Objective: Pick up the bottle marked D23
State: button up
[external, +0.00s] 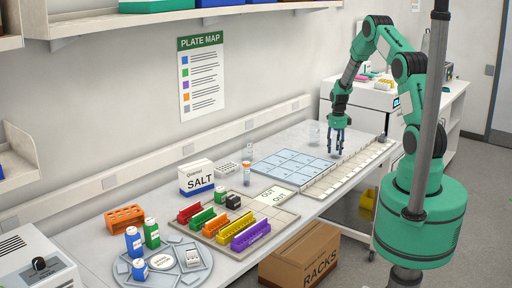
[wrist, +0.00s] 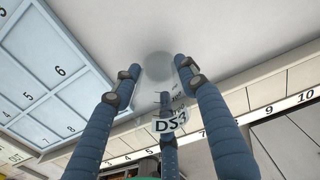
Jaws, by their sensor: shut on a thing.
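A clear, pale bottle (wrist: 158,66) stands between my blue fingers in the wrist view. My gripper (wrist: 156,76) is shut around this bottle. In the external view my gripper (external: 336,150) points down at the far end of the bench, just right of the blue numbered mat (external: 290,162). The held bottle is hard to make out there. I cannot tell whether it touches the bench.
A numbered slotted rail (external: 345,172) runs along the bench's front edge. The salt box (external: 196,178), coloured racks (external: 230,220) and a round tray (external: 194,276) stand at the near end. The blue mat is bare.

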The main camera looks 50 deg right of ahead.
aim_at(336, 141)
jog(key=shift+r, duration=0.15)
jog(key=shift+r, duration=0.55)
notch_tip(336, 141, up, 2)
jog(key=shift+r, duration=0.15)
jog(key=s+a, duration=0.3)
jog(key=s, duration=0.1)
jog(key=s+a+r, duration=0.1)
jog(key=s+a, duration=0.2)
jog(key=s, duration=0.1)
jog(key=s+a, duration=0.3)
jog(key=s, duration=0.2)
jog(key=shift+a+r+b, duration=0.15)
jog(key=shift+b, duration=0.25)
